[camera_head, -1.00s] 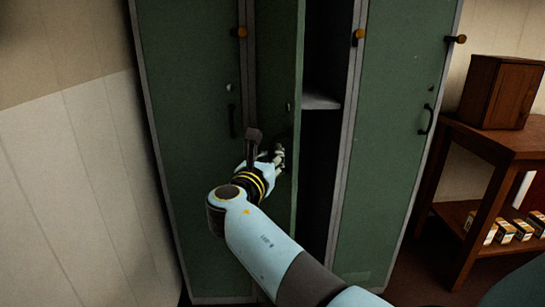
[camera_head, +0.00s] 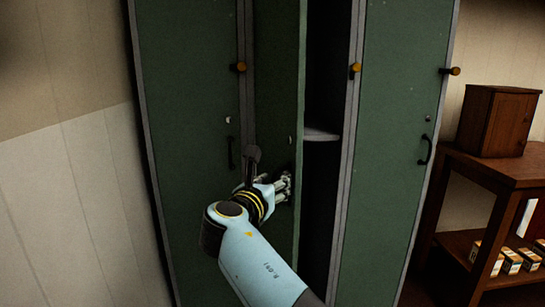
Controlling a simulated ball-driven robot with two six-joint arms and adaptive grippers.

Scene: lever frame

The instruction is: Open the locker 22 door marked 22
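The middle locker door (camera_head: 277,95) is green and stands partly open, swung out on its left side. A dark gap with a grey shelf (camera_head: 320,134) shows to its right. No number can be read on any door. My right gripper (camera_head: 284,187) is at the face of the middle door, near its free edge and below a small round lock. Its fingers look close to or touching the door; I cannot tell which, nor whether they are open or shut. The door's handle is not clearly visible behind the gripper. My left gripper is not in view.
Closed green doors stand left (camera_head: 190,120) and right (camera_head: 392,130), with dark handles and orange-tipped knobs. A wooden table (camera_head: 500,168) with a brown box (camera_head: 498,120) and small cartons stands at right. A pale panelled wall (camera_head: 80,200) is at left.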

